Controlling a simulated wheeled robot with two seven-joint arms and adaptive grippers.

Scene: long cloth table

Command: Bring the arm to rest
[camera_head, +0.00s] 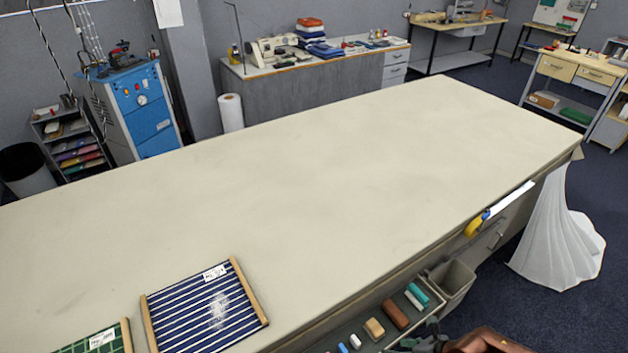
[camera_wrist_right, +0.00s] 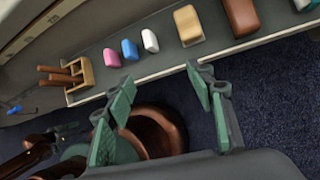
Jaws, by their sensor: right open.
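My right gripper (camera_wrist_right: 163,85) is open and empty in the right wrist view, with its green finger pads wide apart. It hangs below the outer edge of a narrow shelf (camera_wrist_right: 160,66) on the table's side, over the dark floor. In the head view a small part of the right gripper (camera_head: 425,340) shows at the bottom edge, beside my brown arm link. The long cloth table (camera_head: 300,170) is to its left and above it.
A blue striped board (camera_head: 205,308) and a green checked board (camera_head: 92,342) lie on the near left of the table. White cloth (camera_head: 560,235) hangs at the right end. Most of the tabletop is clear.

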